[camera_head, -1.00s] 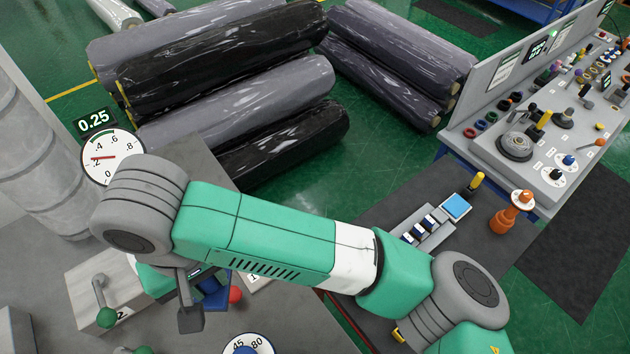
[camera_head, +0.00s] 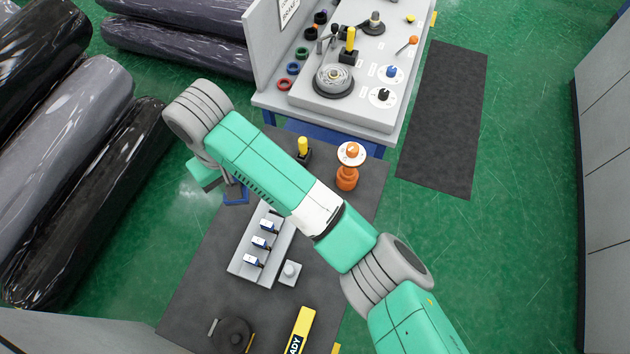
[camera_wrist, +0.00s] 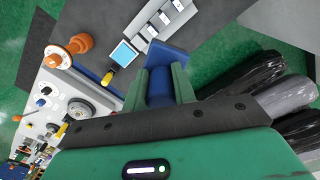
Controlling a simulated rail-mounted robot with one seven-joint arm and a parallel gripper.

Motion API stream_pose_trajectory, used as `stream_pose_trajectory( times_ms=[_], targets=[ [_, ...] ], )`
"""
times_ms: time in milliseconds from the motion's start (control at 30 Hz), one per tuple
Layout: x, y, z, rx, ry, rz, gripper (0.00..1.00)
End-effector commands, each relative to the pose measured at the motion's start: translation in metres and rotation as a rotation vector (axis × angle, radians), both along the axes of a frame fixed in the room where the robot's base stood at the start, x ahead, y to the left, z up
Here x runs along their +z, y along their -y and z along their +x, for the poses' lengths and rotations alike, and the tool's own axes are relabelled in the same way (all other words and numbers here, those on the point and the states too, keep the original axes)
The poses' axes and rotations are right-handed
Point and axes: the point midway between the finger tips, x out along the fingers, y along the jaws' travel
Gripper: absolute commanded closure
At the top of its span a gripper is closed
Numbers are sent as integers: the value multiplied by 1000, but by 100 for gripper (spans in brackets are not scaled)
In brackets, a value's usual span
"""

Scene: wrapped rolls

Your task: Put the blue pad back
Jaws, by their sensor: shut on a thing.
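My gripper (camera_wrist: 160,82) is shut on a dark blue piece with a flat square end, the blue pad (camera_wrist: 172,60). In the wrist view the pad sticks out past the green fingers, over the dark table. In the head view part of the pad (camera_head: 237,199) shows by the gripper end of my arm, beside the far end of a grey rack (camera_head: 270,266). A light-blue square (camera_wrist: 125,54) in a pale frame lies on the table by the rack in the wrist view. In the head view my arm hides this square.
The rack holds several small dark-blue and white pieces. A yellow-topped post (camera_head: 303,148) and an orange stand with a white disc (camera_head: 348,172) stand near the table's far edge. A grey control bench (camera_head: 360,112) is beyond. Wrapped rolls (camera_head: 70,115) lie to the left.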

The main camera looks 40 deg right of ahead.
Motion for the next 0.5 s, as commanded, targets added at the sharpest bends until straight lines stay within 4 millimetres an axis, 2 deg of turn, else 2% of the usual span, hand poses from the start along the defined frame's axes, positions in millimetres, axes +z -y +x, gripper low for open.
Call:
stream_pose_trajectory(
  times_ms=[33, 167, 300, 400, 500],
  targets=[
    [-37, 10, -8, -15, -10, 15, 98],
    [-108, 50, -36, -45, -7, 11, 98],
    [-179, 82, -83, -64, -4, 7, 98],
    [-220, 98, -117, -68, -4, 4, 98],
    [-248, 107, -145, -66, -1, 3, 98]
  ],
)
